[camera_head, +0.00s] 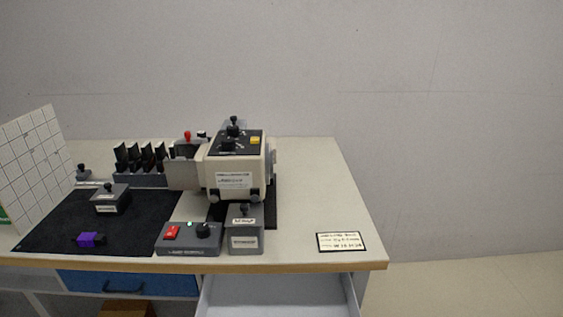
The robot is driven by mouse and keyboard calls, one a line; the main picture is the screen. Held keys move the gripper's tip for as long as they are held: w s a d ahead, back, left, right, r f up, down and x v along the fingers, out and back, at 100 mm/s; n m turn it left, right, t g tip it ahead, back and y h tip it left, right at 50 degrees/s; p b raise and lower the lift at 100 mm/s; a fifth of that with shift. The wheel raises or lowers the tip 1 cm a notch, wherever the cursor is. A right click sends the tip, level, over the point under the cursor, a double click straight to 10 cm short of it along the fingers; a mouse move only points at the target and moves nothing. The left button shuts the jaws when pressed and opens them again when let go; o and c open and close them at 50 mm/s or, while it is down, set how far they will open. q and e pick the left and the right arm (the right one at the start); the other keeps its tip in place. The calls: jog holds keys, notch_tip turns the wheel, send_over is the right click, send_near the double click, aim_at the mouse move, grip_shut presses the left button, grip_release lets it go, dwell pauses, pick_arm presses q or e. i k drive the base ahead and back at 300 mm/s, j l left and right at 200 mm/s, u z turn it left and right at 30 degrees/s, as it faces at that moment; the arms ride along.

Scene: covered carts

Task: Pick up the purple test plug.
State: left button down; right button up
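The purple test plug (91,240) lies on the black mat (60,227) near the front left of the table. It is a small purple block with dark ends. Neither of my grippers shows in the head view, so I cannot see where they are relative to the plug.
A grey box with a red switch (188,239) stands right of the plug. A knobbed dark box (111,199) is behind it, and a white gridded board (30,170) rises at left. A beige machine (235,168) stands mid-table. A drawer (278,297) is open below. The table's right side is mostly clear.

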aim_at(90, 239)
jog(key=k+j, duration=0.1)
jog(key=k, duration=0.15)
jog(key=j+u, duration=0.3)
jog(key=i+j+u, duration=0.25)
jog(key=j+u, duration=0.3)
jog(key=j, duration=0.15)
jog(key=i+j+u, duration=0.3)
jog(key=k+l, duration=0.05)
jog(key=k, duration=0.05)
